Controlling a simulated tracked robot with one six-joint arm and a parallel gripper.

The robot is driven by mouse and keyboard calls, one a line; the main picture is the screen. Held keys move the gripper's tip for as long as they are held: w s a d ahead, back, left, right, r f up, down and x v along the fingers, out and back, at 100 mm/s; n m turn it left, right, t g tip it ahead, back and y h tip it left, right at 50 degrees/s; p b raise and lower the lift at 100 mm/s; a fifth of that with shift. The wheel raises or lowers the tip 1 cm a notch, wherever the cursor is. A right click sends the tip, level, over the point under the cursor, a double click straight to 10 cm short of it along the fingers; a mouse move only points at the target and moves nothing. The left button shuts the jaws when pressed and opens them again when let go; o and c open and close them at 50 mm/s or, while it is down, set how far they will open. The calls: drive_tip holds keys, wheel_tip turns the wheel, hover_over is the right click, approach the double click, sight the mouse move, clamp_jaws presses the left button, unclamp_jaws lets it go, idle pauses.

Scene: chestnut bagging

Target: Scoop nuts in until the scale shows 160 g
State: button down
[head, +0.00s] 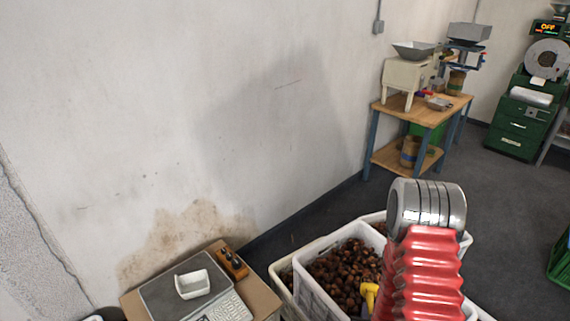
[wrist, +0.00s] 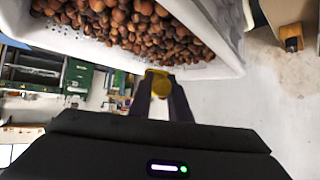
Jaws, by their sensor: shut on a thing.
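My gripper (wrist: 160,92) shows in the wrist view, its two dark fingers shut on a yellow scoop (wrist: 158,77), of which only a small rounded part shows. In the head view, my red arm hides the gripper, and a yellow piece of the scoop (head: 370,293) shows beside it, over the crate. Brown nuts (head: 343,272) fill the white crate (head: 306,286); they also show along the top of the wrist view (wrist: 150,25). The scale (head: 163,299) stands at the lower left with a white dish (head: 192,284) on it. The dish looks empty. No readout is legible.
A small orange-brown block (head: 232,263) lies behind the scale on its table. Another pale crate edge (head: 282,272) stands between scale and crate. A wooden bench (head: 425,112) with machines and a green machine (head: 520,125) are far back right. Grey floor is open between.

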drive_tip(key=w+a+r+n+y, duration=0.1)
drive_tip(key=w+a+r, duration=0.2)
drive_tip(key=r, duration=0.6)
drive_tip(key=w+a+r+n+y, duration=0.1)
drive_tip(key=w+a+r, duration=0.3)
drive_tip(key=r, duration=0.6)
drive_tip(key=w+a+r+n+y, duration=0.1)
drive_tip(key=w+a+r, duration=0.3)
drive_tip(key=r, duration=0.5)
drive_tip(key=shift+w+r, duration=0.3)
drive_tip(key=shift+w, duration=0.9)
drive_tip(key=shift+f, duration=0.1)
drive_tip(key=s+f, duration=0.5)
drive_tip(key=f, duration=0.1)
drive_tip(key=shift+s, duration=0.1)
